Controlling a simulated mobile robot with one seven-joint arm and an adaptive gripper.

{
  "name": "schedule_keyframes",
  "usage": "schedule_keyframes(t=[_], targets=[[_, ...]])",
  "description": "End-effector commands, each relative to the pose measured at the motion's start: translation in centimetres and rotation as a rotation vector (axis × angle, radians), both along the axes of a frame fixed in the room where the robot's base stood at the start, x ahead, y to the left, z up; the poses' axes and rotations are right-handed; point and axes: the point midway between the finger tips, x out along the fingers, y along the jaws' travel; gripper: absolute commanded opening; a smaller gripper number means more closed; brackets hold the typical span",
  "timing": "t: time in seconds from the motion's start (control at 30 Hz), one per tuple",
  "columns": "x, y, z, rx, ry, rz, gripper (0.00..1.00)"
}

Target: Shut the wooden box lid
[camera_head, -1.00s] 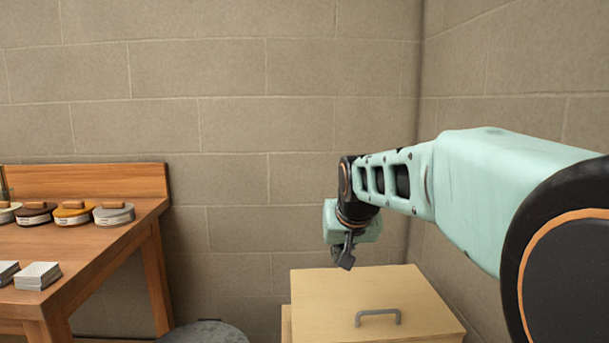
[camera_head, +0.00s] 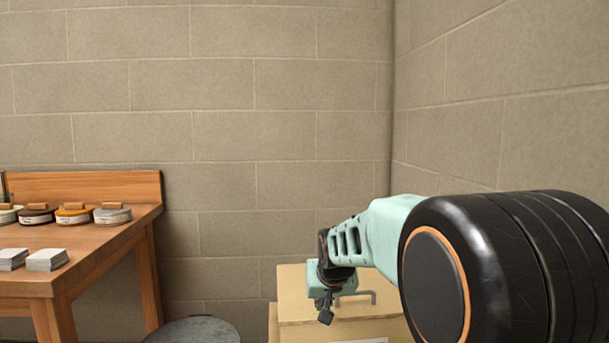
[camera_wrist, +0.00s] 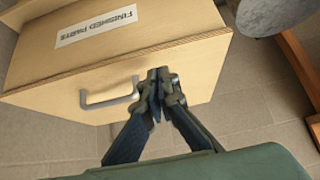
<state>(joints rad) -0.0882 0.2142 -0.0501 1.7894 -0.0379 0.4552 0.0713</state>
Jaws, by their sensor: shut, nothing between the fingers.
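The wooden box (camera_head: 273,326) stands against the back wall, low in the head view. A grey bar handle (camera_head: 370,294) is on the lid, partly hidden by my arm. My gripper (camera_head: 324,311) is shut and empty, in front of the lid in the head view. There my fingertips (camera_wrist: 158,76) are beside the right end of the handle (camera_wrist: 108,101); contact cannot be told.
A wooden table (camera_head: 95,240) at the left holds several round lidded tins (camera_head: 113,215) and white stacks (camera_head: 46,260). A grey round-topped object (camera_head: 193,330) stands between table and box. The side wall (camera_head: 500,120) is close on the right.

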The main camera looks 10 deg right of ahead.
Motion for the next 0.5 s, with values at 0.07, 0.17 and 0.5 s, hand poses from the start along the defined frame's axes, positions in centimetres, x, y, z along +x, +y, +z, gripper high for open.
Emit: schedule_keyframes(t=[0.07, 0.17, 0.5], targets=[[0.18, 0.0, -0.72, 0.0, 0.001, 0.0, 0.0], [0.33, 0.01, -1.06, 0.0, 0.0, 0.0, 0.0], [0.45, 0.01, -1.26, 0.0, -0.001, 0.0, 0.0]])
